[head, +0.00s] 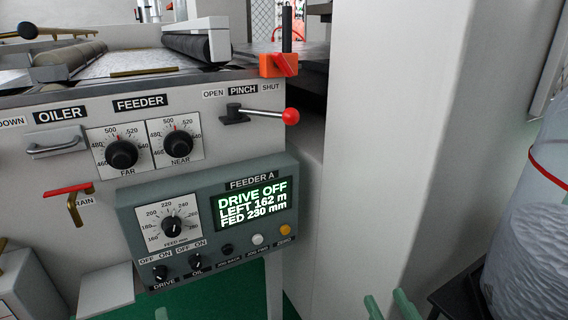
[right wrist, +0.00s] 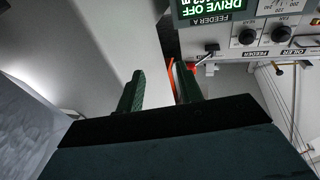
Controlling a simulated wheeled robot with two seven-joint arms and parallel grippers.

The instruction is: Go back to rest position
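My right gripper (head: 390,305) shows at the bottom edge of the head view as two green fingertips standing apart. In the right wrist view the two dark green fingers (right wrist: 158,85) are also apart, with nothing between them. The gripper is away from the machine's controls. A small green tip (head: 161,314) at the bottom edge of the head view looks like part of my left gripper. The rest of it is out of frame, so its opening is hidden.
The feeder panel (head: 141,227) reads "DRIVE OFF, LEFT 162 m, FED 230 mm". Above it are the red-knobbed pinch lever (head: 291,116) and two dials. A red-handled drain valve (head: 75,200) sticks out at left. A white column (head: 390,130) and a plastic-wrapped bundle (head: 530,220) stand to the right.

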